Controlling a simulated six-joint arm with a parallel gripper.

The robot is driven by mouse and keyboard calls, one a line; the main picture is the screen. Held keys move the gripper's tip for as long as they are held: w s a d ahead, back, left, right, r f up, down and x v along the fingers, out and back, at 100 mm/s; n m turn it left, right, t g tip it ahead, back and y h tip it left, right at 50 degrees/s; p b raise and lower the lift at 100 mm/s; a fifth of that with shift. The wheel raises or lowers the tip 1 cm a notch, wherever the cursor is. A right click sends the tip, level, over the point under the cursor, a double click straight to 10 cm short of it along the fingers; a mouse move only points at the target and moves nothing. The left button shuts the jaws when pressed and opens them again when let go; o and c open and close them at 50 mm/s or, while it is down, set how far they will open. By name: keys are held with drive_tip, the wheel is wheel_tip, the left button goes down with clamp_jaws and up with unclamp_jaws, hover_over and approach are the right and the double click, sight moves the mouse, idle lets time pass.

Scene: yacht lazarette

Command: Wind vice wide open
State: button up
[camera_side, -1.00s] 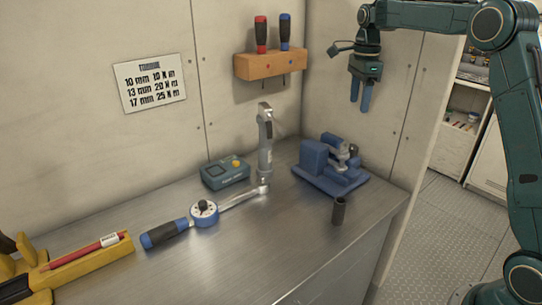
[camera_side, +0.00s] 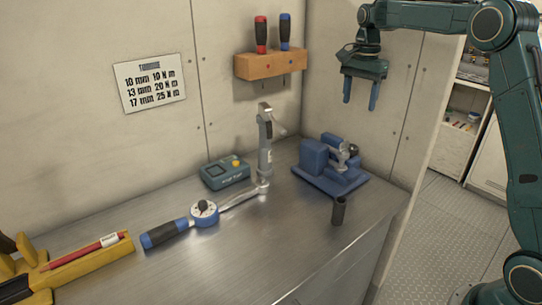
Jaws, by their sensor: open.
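The blue vice (camera_side: 318,160) stands on its base plate at the back right of the steel bench. Its silver screw and handle (camera_side: 343,155) face right. How far apart its jaws are, I cannot tell from this angle. My gripper (camera_side: 361,104) hangs above the vice and a little to its right, fingers pointing down. It is open and empty, well clear of the vice.
A dark socket (camera_side: 339,210) stands upright in front of the vice. A torque wrench (camera_side: 204,212) lies on the bench, with a grey upright tool (camera_side: 265,150) and a teal box (camera_side: 225,173) behind it. A screwdriver rack (camera_side: 270,66) hangs above.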

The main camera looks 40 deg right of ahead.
sight(352, 146)
drive_tip(key=n, duration=1.1)
drive_tip(key=shift+f, duration=0.1)
wheel_tip(352, 146, down, 14)
drive_tip(key=shift+r, duration=0.25)
idle(0.4)
drive_tip(key=c, duration=1)
